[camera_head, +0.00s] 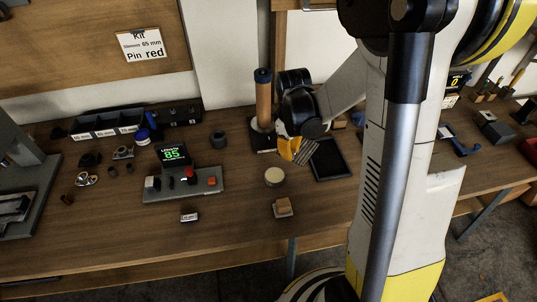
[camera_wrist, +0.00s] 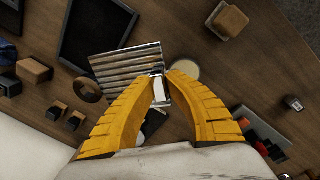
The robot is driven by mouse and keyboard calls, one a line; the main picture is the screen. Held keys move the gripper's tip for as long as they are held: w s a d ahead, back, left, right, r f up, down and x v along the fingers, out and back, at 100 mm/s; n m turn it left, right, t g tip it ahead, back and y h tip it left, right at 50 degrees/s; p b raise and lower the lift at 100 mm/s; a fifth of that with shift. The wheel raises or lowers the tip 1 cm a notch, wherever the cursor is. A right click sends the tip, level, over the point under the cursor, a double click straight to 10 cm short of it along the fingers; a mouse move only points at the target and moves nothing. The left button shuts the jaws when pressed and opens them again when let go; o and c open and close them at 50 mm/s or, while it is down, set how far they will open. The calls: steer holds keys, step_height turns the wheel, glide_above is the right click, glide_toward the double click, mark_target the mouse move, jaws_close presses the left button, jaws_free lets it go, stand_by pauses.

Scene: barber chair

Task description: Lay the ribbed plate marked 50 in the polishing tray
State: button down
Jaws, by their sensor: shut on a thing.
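My gripper (camera_head: 292,152) has yellow fingers and is shut on the ribbed plate (camera_head: 306,151), holding it at one edge. In the wrist view the plate (camera_wrist: 122,66) shows parallel grey ridges and extends beyond the fingertips (camera_wrist: 160,76). I cannot read a 50 on it. The black, flat, rimmed tray (camera_head: 330,166), which looks like the polishing tray, lies on the bench just right of the plate in the head view. In the wrist view the tray (camera_wrist: 93,32) is beyond the plate, which overlaps its near edge in the picture. The tray floor I see is bare.
A pale round disc (camera_head: 274,176) and a wooden block (camera_head: 283,206) on a base lie in front of the tray. A copper-coloured column (camera_head: 263,98) stands behind my gripper. A control box with a green display (camera_head: 174,155) is at left.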

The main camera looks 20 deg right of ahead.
mark_target(333, 173)
steer(key=s+d+f+n, duration=0.1)
steer(key=s+d+n, duration=0.2)
steer(key=d+n, duration=0.3)
steer(key=s+d+f+n, duration=0.1)
steer(key=s+d+n, duration=0.2)
steer(key=d, duration=0.5)
steer(key=shift+t, duration=0.3)
steer(key=shift+d+f+b, duration=0.1)
steer(key=shift+f+b, duration=2.8)
steer(key=shift+f, duration=0.3)
steer(key=c, duration=1.4)
jaws_free()
steer(key=shift+s, duration=0.1)
steer(key=r, duration=0.8)
steer(key=s+r, duration=0.1)
steer(key=r, duration=0.3)
